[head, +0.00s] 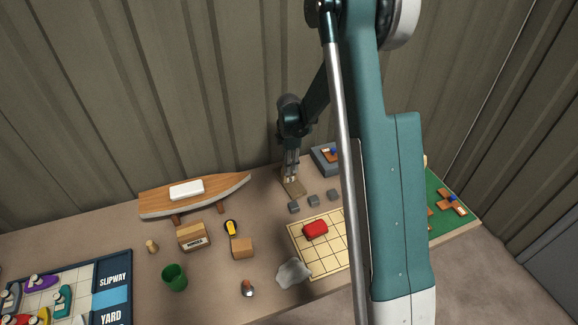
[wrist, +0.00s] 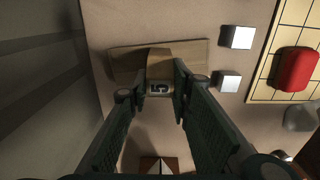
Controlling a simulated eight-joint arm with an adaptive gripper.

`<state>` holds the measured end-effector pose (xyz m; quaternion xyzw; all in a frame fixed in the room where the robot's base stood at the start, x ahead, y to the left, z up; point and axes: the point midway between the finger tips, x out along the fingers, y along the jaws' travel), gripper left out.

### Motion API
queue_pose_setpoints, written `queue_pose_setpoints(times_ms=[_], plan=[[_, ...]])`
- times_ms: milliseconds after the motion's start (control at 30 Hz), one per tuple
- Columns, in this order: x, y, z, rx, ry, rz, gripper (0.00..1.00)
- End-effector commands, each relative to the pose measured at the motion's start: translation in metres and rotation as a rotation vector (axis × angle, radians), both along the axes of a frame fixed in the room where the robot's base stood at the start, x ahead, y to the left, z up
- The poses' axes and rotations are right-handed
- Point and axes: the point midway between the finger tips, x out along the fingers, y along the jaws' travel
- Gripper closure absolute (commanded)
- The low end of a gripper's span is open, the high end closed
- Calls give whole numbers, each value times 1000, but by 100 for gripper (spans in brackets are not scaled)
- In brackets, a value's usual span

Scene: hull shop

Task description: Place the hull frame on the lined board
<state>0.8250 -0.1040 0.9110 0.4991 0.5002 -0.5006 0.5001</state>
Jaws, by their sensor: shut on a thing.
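In the wrist view the hull frame (wrist: 190,52) shows a flat wide part and a raised middle with a "5" label. My gripper (head: 291,174) points down at it, and in the wrist view its fingers (wrist: 158,90) are shut on the middle part. Whether the frame touches the table, I cannot tell. The lined board (head: 335,257) is pale yellow with a dark grid, in front and to the right. A red block (head: 315,229) lies on it.
Small grey cubes (head: 313,200) stand between the frame and the board. A grey lump (head: 293,273) lies at the board's front left corner. A model hull (head: 160,206) stands left. A grey tray (head: 322,163) is behind right, partly hidden by my arm.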

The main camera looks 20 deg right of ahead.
Motion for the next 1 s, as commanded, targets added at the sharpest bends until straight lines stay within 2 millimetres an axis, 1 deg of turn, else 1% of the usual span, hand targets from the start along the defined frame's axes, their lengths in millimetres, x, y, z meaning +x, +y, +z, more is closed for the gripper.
queue_pose_setpoints(times_ms=[33,100,133,467,667,867,1000], plan=[[0,0,-1,0,0,0,76],[0,0,0,0,0,0,67],[0,0,0,0,0,0,64],[0,0,0,0,0,0,64],[0,0,4,0,0,0,64],[0,0,20,0,0,0,64],[0,0,39,0,0,0,64]])
